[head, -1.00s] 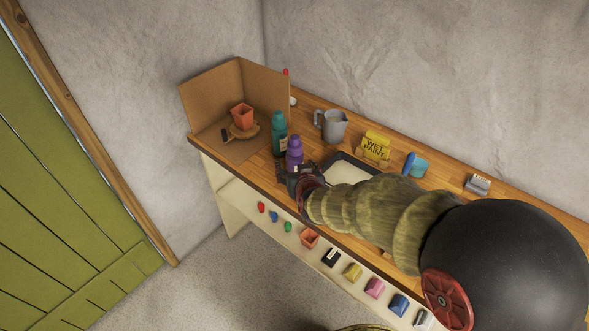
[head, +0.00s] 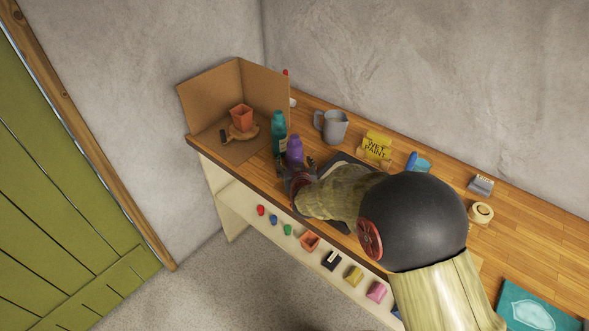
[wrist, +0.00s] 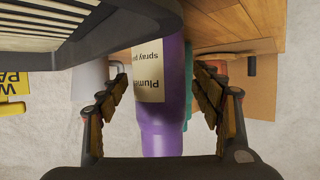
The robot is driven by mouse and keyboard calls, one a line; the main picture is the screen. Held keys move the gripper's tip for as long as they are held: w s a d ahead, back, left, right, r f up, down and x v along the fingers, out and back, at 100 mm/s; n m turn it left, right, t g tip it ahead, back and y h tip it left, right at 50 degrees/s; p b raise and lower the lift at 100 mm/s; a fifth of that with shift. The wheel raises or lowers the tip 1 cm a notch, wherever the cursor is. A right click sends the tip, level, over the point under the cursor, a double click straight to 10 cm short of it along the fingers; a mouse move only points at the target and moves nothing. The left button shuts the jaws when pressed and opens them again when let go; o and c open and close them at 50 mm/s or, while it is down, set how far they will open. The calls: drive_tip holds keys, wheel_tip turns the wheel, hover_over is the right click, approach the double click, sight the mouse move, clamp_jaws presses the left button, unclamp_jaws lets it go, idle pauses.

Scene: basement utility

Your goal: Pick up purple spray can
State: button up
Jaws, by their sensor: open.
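The purple spray can (head: 295,151) stands upright on the wooden bench, just in front and right of a teal can (head: 279,132). In the wrist view the purple can (wrist: 165,115) fills the middle, with a cream label reading "Plume spray pa…". My gripper (head: 297,174) is at the can on its near side. Its two fingers (wrist: 162,110) are open, one on each side of the can, with a gap visible on the left. The can's lower part is hidden by my gripper in the head view.
A cardboard booth with an orange pot (head: 241,117) is at the left. A grey jug (head: 332,126), a yellow "WET PAINT" sign (head: 376,146) and a dark tray (head: 345,160) are nearby. Several small items line the shelf below.

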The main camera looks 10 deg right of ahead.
drive_tip(key=c, duration=0.3)
clamp_jaws()
idle(0.7)
drive_tip(key=shift+w+r, duration=0.1)
drive_tip(key=shift+r, duration=0.05)
